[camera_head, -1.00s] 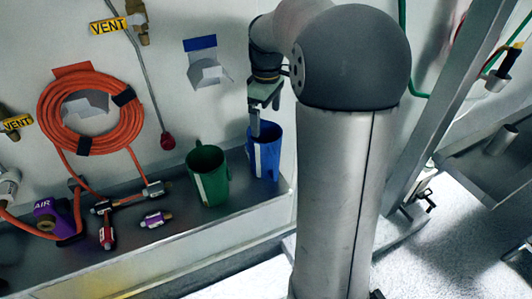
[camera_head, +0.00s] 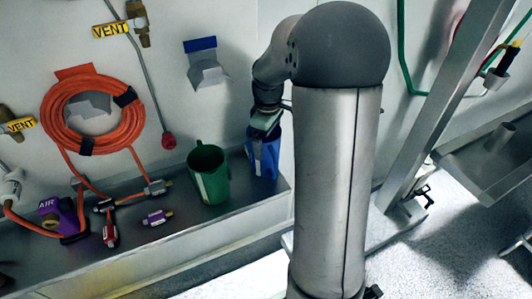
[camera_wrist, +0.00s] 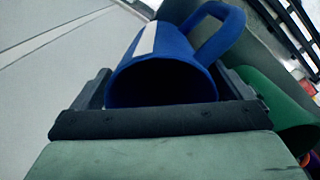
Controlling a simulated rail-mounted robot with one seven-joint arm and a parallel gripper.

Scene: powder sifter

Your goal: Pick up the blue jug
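The blue jug (camera_head: 266,158) stands upright on the metal shelf, close to the wall, right of the green jug. My gripper (camera_head: 262,137) is down at its top, pointing downward, and covers part of the rim. In the wrist view the blue jug (camera_wrist: 160,68) shows its open mouth, a white stripe and its handle at the upper right. My gripper's dark fingers (camera_wrist: 162,75) are spread wide, one on each side of the jug. I cannot tell whether they touch it. The fingertips are not clearly visible in the head view.
The green jug (camera_head: 208,174) stands just left of the blue one and shows at the right in the wrist view (camera_wrist: 272,98). The shelf (camera_head: 180,219) also bears small fittings (camera_head: 157,217) and a purple AIR part (camera_head: 57,215). An orange hose coil (camera_head: 92,112) hangs on the wall.

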